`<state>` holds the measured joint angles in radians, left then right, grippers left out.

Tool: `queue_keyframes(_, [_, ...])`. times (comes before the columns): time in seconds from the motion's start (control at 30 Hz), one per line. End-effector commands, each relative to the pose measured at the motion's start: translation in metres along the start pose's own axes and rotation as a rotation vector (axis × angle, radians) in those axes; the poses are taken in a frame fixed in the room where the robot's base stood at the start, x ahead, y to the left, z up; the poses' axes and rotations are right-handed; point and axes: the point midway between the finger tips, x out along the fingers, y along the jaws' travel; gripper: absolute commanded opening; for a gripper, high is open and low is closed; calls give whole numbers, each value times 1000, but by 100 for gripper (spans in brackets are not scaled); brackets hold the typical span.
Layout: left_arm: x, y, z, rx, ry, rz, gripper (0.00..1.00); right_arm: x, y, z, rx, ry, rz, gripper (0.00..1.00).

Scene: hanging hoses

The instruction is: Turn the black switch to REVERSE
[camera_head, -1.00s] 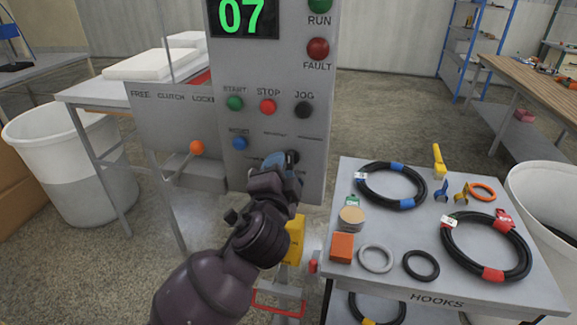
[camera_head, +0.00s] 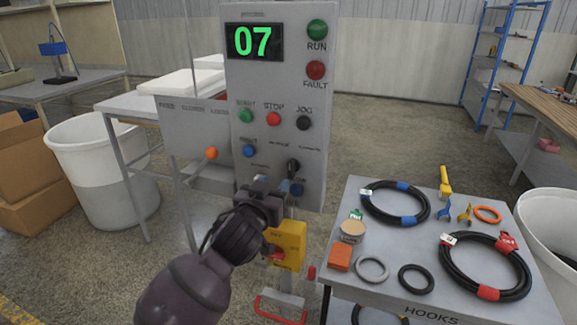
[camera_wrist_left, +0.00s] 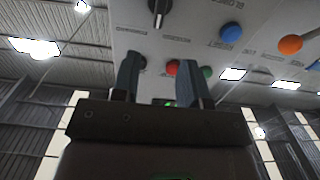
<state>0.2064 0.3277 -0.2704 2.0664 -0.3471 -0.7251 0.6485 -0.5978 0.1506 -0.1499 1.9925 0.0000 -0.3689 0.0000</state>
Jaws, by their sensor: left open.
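The black switch (camera_head: 293,166) is on the lower right of the grey control panel (camera_head: 276,85), among small labels I cannot read. It also shows in the left wrist view (camera_wrist_left: 159,10), at the top edge, with its knob pointing roughly along the picture's vertical. My left gripper (camera_head: 282,187) is just below and left of the switch, apart from it in the left wrist view. Its two fingers (camera_wrist_left: 160,78) are spread with nothing between them. My right gripper is in neither view.
Round buttons, including a blue one (camera_head: 249,151), sit above the switch. An orange-knobbed lever (camera_head: 211,153) stands to the left. A yellow box with a red handle (camera_head: 289,243) is below my gripper. A table with hoses (camera_head: 432,305) is at right.

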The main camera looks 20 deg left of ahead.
Motion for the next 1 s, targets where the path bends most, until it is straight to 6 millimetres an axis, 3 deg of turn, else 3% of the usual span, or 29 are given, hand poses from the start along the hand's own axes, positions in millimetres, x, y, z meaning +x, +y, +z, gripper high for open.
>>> queue_keyframes(0.23, [30,0,-2,3,1,0,40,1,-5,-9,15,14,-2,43])
queue_keyframes(0.6, [87,0,-1,4,1,0,40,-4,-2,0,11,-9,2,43])
queue_keyframes(1.0, [106,0,0,3,1,0,40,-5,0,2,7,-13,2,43])
